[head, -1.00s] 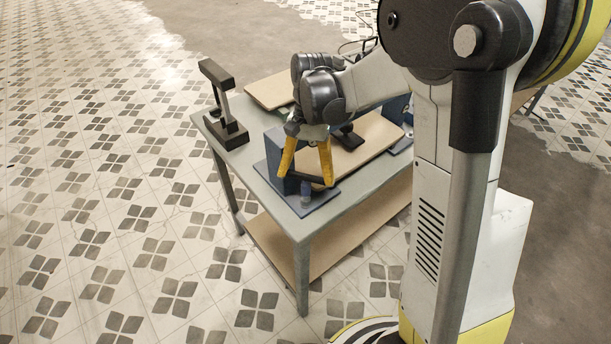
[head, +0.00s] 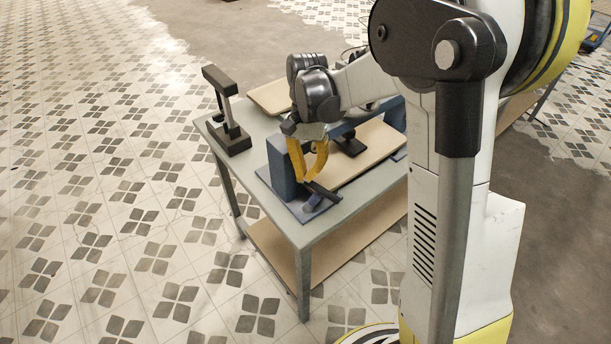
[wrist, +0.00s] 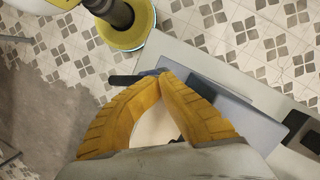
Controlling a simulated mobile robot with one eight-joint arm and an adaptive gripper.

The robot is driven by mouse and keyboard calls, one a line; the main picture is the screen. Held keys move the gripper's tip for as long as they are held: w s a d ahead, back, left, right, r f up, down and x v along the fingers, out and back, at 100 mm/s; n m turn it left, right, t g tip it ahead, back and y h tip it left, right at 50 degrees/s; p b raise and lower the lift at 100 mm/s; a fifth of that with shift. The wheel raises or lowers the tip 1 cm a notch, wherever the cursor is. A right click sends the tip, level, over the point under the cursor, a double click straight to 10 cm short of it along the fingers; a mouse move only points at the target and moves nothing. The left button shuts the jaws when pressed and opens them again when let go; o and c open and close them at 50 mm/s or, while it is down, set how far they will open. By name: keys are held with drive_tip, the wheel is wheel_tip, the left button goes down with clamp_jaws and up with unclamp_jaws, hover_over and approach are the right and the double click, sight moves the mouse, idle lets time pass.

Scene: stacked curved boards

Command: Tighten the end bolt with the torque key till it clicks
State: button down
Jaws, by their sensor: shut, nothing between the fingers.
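My gripper (head: 310,181) has its yellow fingers together, tips meeting, low over the near corner of the blue press (head: 279,168). A dark bar, which looks like the torque key (head: 326,192), sticks out beside the fingertips toward the lower right. Below it is a small blue piece (head: 312,204), perhaps the end bolt; the joint is too small to tell. In the wrist view, the fingertips (wrist: 163,74) meet and the dark bar (wrist: 130,79) points left from them. Nothing shows held between the fingers. A tan board (head: 368,147) lies in the press.
The press stands on a grey table (head: 310,233) with a lower shelf (head: 270,244). A black stand-like tool (head: 228,112) is at the table's left corner. Another tan board (head: 268,97) lies at the back. The tiled floor to the left is clear.

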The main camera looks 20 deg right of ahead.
drive_tip(key=shift+w+r+p, duration=0.25)
drive_tip(key=shift+r+p, duration=0.25)
drive_tip(key=shift+r, duration=0.1)
idle(1.5)
drive_tip(key=shift+r+p, duration=1.2)
drive_tip(key=shift+r, duration=0.8)
idle(3.9)
